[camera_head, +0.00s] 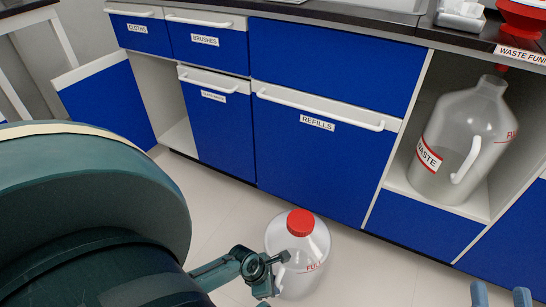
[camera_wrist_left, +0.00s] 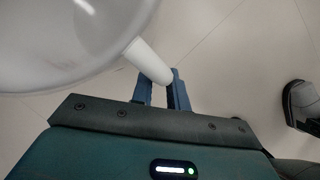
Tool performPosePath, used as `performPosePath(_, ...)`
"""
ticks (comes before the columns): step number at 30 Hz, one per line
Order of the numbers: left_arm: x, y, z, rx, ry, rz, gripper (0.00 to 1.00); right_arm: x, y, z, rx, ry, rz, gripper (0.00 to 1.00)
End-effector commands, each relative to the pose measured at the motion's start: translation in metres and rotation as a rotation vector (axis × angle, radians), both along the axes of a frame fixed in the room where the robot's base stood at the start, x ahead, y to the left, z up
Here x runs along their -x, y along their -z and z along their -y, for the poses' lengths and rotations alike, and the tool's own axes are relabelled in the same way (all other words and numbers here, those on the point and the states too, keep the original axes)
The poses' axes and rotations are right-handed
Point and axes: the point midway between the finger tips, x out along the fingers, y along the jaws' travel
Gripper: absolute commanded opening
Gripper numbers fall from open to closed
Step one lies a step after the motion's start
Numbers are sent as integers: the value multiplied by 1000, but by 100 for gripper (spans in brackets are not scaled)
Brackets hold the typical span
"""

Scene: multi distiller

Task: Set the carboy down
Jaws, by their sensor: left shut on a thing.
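A clear carboy with a red cap (camera_head: 305,245) is at the lower middle of the head view, upright, low over the pale floor. I cannot tell whether its base touches the floor. My left gripper (camera_head: 268,272) is at its left side, shut on its handle. In the left wrist view the fingers (camera_wrist_left: 165,92) close around the white handle (camera_wrist_left: 148,60), and the carboy body (camera_wrist_left: 70,40) fills the upper left. My right gripper (camera_head: 501,296) shows only its two fingertips at the lower right edge, apart and empty.
A second carboy (camera_head: 465,140), labelled WASTE and partly filled, stands in an open cabinet bay under a red funnel (camera_head: 522,15). Blue cabinets with a REFILLS drawer (camera_head: 318,125) stand behind. An open door (camera_head: 108,100) juts out at the left. Floor (camera_head: 375,262) is clear right of the capped carboy.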

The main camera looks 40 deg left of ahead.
Motion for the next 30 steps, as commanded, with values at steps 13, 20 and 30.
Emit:
performPosePath(13, 2, -1, 0, 0, 0, -4, 38, 1, -2, 0, 0, -2, 0, 36)
performPosePath(20, 2, -3, 0, 0, 0, -4, 38, 1, -2, -1, 2, -2, -3, 36)
performPosePath(30, 19, -62, -15, 0, 0, -5, 38, 3, -3, 5, 89, 48, -40, 36)
